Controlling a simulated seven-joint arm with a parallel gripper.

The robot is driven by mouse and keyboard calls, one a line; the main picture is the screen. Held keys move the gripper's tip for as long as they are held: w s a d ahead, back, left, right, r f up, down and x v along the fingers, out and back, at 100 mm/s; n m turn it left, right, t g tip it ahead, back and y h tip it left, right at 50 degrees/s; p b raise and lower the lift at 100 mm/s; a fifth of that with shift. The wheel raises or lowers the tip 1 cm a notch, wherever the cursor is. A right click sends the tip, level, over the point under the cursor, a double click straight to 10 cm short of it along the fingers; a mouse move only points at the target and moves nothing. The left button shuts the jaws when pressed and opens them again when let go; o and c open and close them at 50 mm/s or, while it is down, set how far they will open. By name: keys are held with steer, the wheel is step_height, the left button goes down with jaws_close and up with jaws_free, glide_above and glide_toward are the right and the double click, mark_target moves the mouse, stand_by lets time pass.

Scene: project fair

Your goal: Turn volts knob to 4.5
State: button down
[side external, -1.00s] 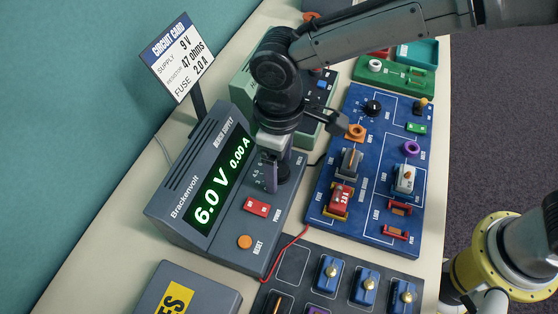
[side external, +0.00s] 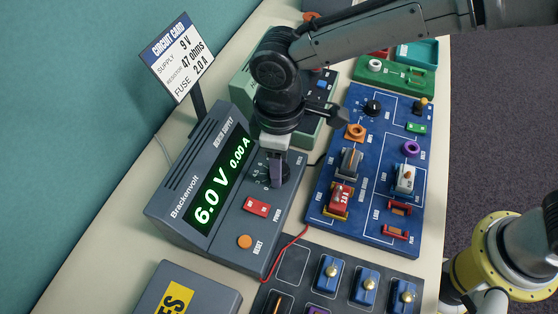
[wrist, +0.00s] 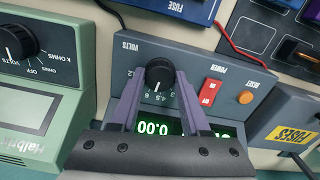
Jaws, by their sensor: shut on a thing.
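The black volts knob (wrist: 159,73) is on the sloped face of the grey power supply (side external: 225,225), with a printed scale around it that includes 3, 4.5 and 6. Its white pointer line faces the lower numbers in the wrist view; the exact mark is hard to read. The green display (side external: 218,186) reads 6.0 V and 0.00 A. My gripper (wrist: 158,80) is shut on the knob, one purple finger on each side. In the side view my gripper (side external: 276,176) comes down from above and partly hides the knob.
A red power switch (side external: 257,207) and an orange reset button (side external: 245,242) sit near the knob. A blue circuit board (side external: 330,222) lies to the right, and a green meter (wrist: 40,85) stands close beside the supply. A red wire (side external: 287,254) runs in front.

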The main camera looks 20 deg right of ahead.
steer(key=shift+n, duration=2)
steer(key=shift+c, duration=1.9)
jaws_free()
step_height(320, 180, up, 14)
steer(key=shift+w, duration=0.1)
